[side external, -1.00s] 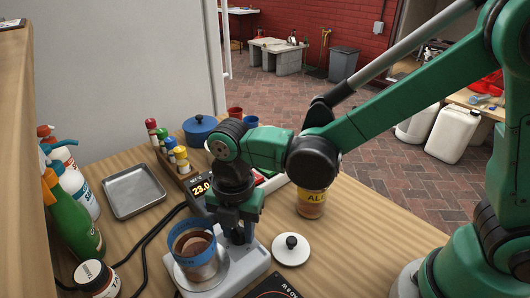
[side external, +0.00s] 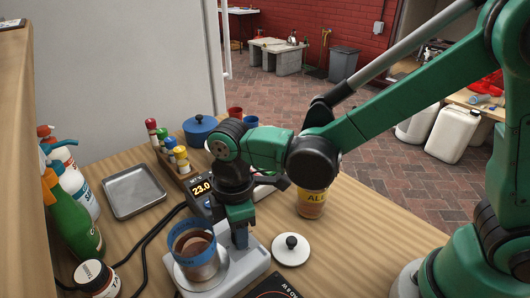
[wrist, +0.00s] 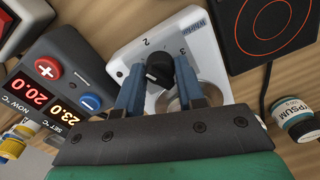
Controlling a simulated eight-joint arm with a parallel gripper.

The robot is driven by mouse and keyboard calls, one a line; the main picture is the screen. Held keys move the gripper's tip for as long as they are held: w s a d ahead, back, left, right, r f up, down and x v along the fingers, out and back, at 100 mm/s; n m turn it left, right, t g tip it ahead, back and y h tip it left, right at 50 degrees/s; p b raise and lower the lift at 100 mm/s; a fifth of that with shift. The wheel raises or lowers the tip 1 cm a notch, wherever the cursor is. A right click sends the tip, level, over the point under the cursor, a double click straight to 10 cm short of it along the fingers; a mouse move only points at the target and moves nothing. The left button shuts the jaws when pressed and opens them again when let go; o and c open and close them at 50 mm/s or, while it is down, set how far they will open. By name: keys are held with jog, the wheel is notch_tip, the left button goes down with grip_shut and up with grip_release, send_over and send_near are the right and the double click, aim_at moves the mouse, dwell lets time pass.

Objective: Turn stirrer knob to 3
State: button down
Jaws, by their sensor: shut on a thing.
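The stirrer (side external: 248,268) is a pale white-grey base on the wooden table. Its black stirrer knob (wrist: 160,68) shows in the wrist view, with the printed marks 2 and 3 near it on the casing. My gripper (wrist: 160,66) is shut on the knob, one blue-grey finger on each side. In the side external view my gripper (side external: 240,238) reaches down onto the stirrer and hides the knob. I cannot tell exactly which mark the knob points to. A vessel with a blue band (side external: 186,240) and brown contents stands on the stirrer, left of my gripper.
A controller (wrist: 62,88) showing 20.0 and 23.0 stands beside the stirrer. A black hotplate (wrist: 268,28), a gypsum jar (wrist: 297,119), a white lid (side external: 291,255) and a yellow-labelled can (side external: 311,205) are close by. An empty metal tray (side external: 134,192) lies at left.

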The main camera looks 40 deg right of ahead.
jog(key=m, duration=0.5)
jog(key=shift+m, duration=0.3)
dwell(0.4)
jog(key=c, duration=0.5)
grip_release()
jog(key=shift+c, duration=0.2)
jog(key=shift+r, duration=0.1)
jog(key=shift+r, duration=2.7)
